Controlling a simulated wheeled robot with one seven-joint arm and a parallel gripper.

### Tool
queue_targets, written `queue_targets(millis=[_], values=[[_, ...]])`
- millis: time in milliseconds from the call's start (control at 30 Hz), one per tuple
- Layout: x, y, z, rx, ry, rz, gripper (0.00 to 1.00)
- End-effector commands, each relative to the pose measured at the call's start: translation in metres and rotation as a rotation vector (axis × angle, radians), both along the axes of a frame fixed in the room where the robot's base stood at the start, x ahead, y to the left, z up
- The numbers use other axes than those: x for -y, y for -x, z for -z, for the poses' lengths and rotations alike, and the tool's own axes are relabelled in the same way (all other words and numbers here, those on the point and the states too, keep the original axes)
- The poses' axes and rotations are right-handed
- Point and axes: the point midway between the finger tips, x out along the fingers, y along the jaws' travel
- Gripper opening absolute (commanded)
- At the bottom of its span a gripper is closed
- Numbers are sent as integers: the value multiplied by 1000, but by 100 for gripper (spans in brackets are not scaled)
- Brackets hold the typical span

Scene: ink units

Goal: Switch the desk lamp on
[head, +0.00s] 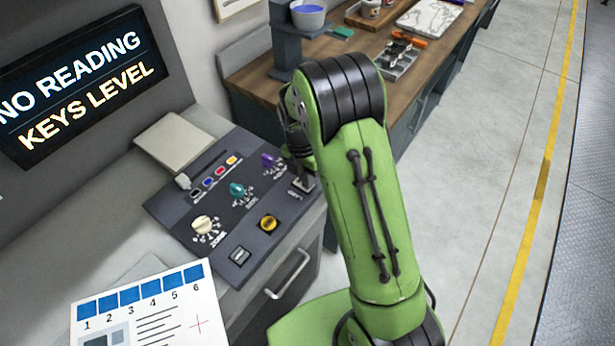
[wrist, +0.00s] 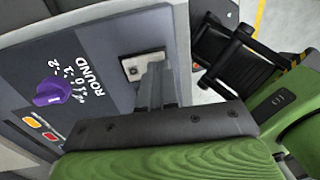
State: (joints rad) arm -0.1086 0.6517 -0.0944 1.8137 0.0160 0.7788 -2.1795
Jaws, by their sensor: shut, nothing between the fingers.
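I cannot make out a desk lamp in either view. A dark control panel (head: 222,215) lies on the grey cabinet top, left of my arm. It also shows in the wrist view (wrist: 108,105). My gripper (wrist: 155,88) is shut and empty, its fingers pointing at a small metal plate (wrist: 131,68) on the panel near the ROUND label. Whether the fingertips touch the plate is unclear. A purple knob (wrist: 56,90) is left of the fingers; it is also in the head view (head: 270,160). In the head view my green arm partly hides the gripper.
The panel also has a teal knob (head: 237,189), a cream knob (head: 203,225), a yellow round button (head: 268,223) and a square rocker (head: 239,256). A lit sign (head: 85,85) stands behind. A wooden workbench (head: 345,50) holds tools. Open floor (head: 490,150) lies right.

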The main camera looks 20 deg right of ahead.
Motion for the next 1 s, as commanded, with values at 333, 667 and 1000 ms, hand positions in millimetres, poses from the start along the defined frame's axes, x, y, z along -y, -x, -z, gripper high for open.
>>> queue_targets(millis=[333,667,1000], values=[[1,2,6,-4,-1,0,0],[-8,-10,1,-1,-2,-3,0],[-10,-10,-4,0,-2,-2,0]])
